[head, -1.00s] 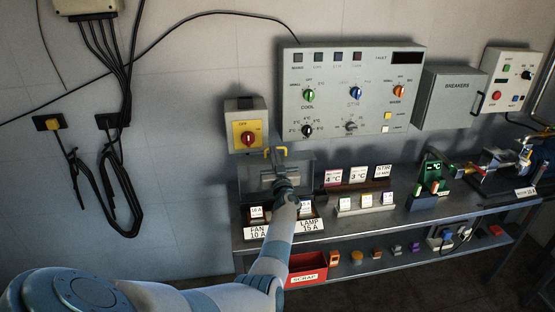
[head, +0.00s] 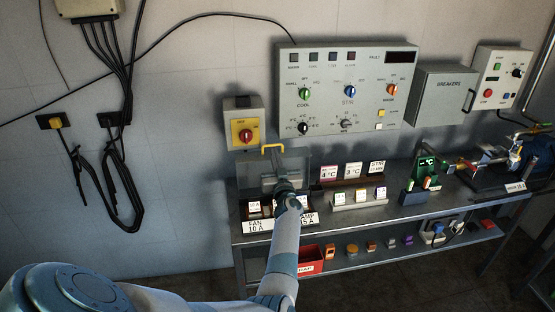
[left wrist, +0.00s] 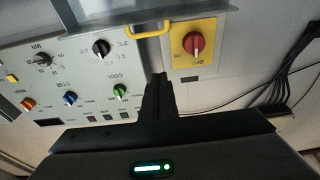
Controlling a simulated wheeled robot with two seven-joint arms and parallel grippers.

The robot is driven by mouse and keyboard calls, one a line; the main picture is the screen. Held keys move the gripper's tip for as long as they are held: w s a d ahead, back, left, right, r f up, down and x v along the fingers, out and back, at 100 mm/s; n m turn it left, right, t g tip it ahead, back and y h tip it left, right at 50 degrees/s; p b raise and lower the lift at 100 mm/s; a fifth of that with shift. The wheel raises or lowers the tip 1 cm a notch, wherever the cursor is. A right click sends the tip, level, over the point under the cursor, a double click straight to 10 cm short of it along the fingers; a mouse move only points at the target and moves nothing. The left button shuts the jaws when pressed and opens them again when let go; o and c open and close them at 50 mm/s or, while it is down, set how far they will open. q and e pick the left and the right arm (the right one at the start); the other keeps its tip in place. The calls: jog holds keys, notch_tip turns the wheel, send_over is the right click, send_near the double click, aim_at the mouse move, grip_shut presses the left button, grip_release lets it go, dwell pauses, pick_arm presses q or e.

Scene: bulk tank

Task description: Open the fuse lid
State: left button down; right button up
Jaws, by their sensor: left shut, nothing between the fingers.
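The fuse lid (head: 246,173) is a see-through grey panel above the fuse block at the left end of the bench. Its yellow handle (head: 273,148) stands at the top edge, below the switch box. The handle also shows in the left wrist view (left wrist: 147,31), with an edge of the lid (left wrist: 105,22) beside it. My left gripper (head: 279,168) is in front of the lid, just below the handle in the head view. It is shut and empty; its fingertips (left wrist: 158,76) look apart from the handle. It hides part of the lid. My right gripper is not in view.
A yellow switch box (head: 243,123) with a red knob is just above the handle. The control panel (head: 348,88) is on the wall to the right. FAN and LAMP labels (head: 259,227) front the fuse block. A red scrap bin (head: 311,257) is below.

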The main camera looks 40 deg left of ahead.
pick_arm(q)
jog(key=shift+s+d+r, duration=0.3)
jog(key=shift+s+d, duration=0.3)
jog(key=shift+d, duration=0.1)
jog(key=shift+s+d+r, duration=0.35)
jog(key=shift+s+d, duration=0.25)
jog(key=shift+d, duration=0.1)
jog(key=shift+s+d+r, duration=0.3)
jog(key=shift+s+d, duration=0.3)
jog(key=shift+d, duration=0.1)
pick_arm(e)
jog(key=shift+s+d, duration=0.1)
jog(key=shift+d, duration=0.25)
